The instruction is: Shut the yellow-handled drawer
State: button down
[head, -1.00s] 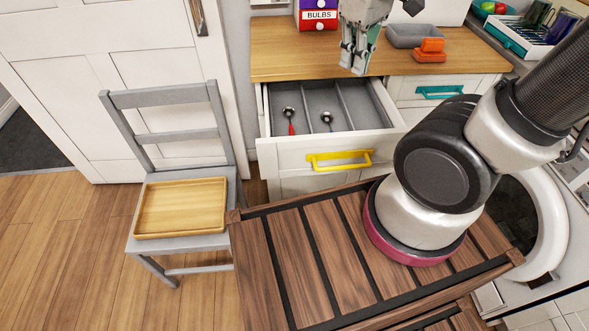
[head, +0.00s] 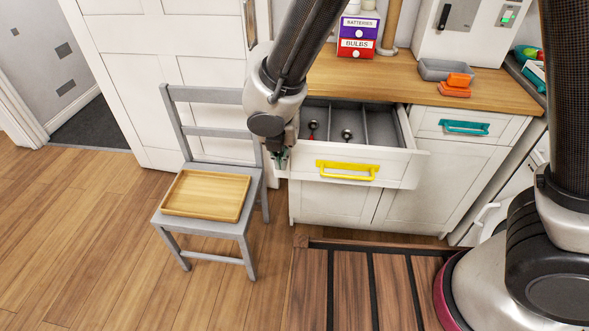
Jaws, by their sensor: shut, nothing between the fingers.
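The white drawer with the yellow handle (head: 347,171) stands pulled out of the cabinet under the wooden worktop. Its grey inner tray (head: 382,128) shows, with a red-handled spoon (head: 313,127) and another spoon (head: 347,134) in its compartments. My gripper (head: 281,160) is shut and empty, pointing down by the left front corner of the drawer. My arm hides part of that corner, and I cannot tell whether the fingers touch the drawer.
A grey chair (head: 206,223) with a wooden tray (head: 207,195) stands left of the drawer. A closed teal-handled drawer (head: 466,127) is to the right. Floor at left is clear.

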jog(key=w+f, duration=0.6)
jog(key=f, duration=0.3)
jog(key=shift+w+d+f, duration=0.15)
jog(key=shift+w+f, duration=0.1)
jog(key=shift+f, duration=0.05)
jog(key=shift+w, duration=0.15)
dwell(0.3)
